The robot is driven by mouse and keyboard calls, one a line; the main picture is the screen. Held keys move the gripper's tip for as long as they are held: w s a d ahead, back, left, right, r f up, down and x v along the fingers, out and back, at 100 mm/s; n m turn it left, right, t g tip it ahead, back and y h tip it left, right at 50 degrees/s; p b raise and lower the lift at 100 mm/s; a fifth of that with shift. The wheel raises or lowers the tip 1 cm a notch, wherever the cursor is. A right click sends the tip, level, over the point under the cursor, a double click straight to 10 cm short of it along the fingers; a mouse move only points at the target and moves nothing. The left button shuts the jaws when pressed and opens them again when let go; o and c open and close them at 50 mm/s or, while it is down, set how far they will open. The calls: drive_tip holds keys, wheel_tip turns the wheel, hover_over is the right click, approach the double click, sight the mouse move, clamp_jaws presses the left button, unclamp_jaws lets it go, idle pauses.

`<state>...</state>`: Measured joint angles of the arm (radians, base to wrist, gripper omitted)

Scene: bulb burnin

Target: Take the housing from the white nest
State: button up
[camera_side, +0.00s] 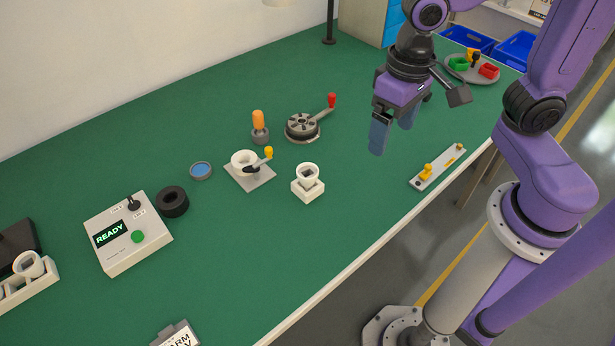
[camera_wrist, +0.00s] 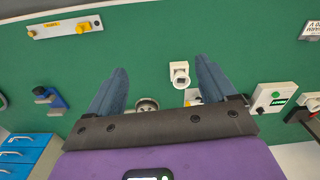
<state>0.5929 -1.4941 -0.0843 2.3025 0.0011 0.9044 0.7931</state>
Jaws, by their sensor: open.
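The white nest (camera_side: 308,191) is a small square block near the middle of the green table. The housing (camera_side: 307,171), a white piece with a round rim and dark opening, sits upright in it. In the wrist view the housing (camera_wrist: 180,68) shows from above, close to the right finger, with the nest (camera_wrist: 181,82) under it. My gripper (camera_side: 393,129) is open and empty, raised above the table to the right of the nest. Its blue fingers also show wide apart in the wrist view (camera_wrist: 161,66).
A grey plate with a white ring and yellow-knobbed lever (camera_side: 248,175) stands left of the nest. Behind are an orange-handled tool (camera_side: 259,129) and a round fixture with a red-knobbed lever (camera_side: 302,127). A yellow-knobbed strip (camera_side: 438,167) lies right. A READY box (camera_side: 128,234) stands left.

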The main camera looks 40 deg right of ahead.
drive_tip(key=w+a+f+m, duration=0.1)
drive_tip(key=w+a+m, duration=0.3)
drive_tip(key=w+m, duration=0.55)
drive_tip(key=m, duration=1)
hover_over(308, 171)
drive_tip(key=a, duration=0.1)
drive_tip(key=f, duration=1.4)
drive_tip(key=shift+s+f, duration=0.1)
drive_tip(key=shift+s, duration=0.2)
drive_tip(key=shift+s+d+f, duration=0.1)
drive_tip(key=shift+s+f, duration=0.05)
drive_tip(key=shift+f, duration=2.35)
drive_tip(key=c, duration=1.1)
